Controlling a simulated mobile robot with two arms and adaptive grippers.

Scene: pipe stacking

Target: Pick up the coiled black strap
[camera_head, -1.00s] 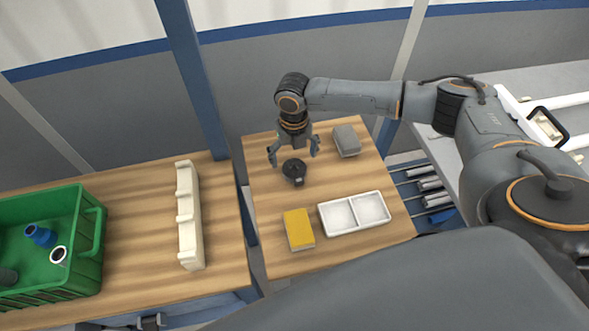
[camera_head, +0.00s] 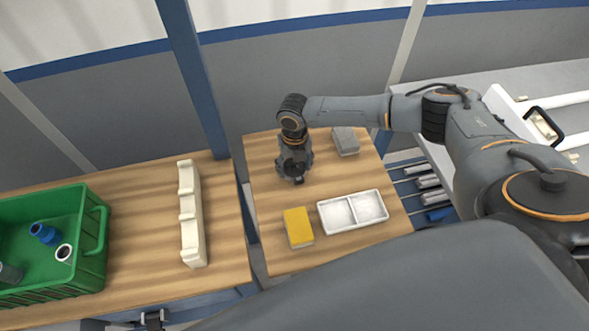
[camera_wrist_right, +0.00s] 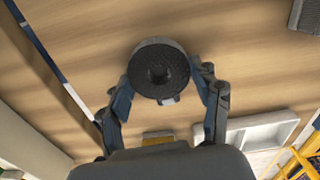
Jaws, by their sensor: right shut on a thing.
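The coiled black strap (camera_wrist_right: 160,71) is a round black roll with a hollow centre in the right wrist view. My right gripper (camera_wrist_right: 163,85) has a finger against each side of it and is shut on it. In the head view, my right gripper (camera_head: 294,172) points down over the wooden table, and the strap (camera_head: 293,169) is partly hidden between its fingers. I cannot tell whether the strap still touches the table. My left gripper is not in view.
A grey block (camera_head: 346,141) lies behind and right of the gripper. A yellow sponge-like block (camera_head: 298,227) and a white two-part tray (camera_head: 352,211) lie in front. A cream rack (camera_head: 191,215) and a green crate (camera_head: 95,268) are on the left table.

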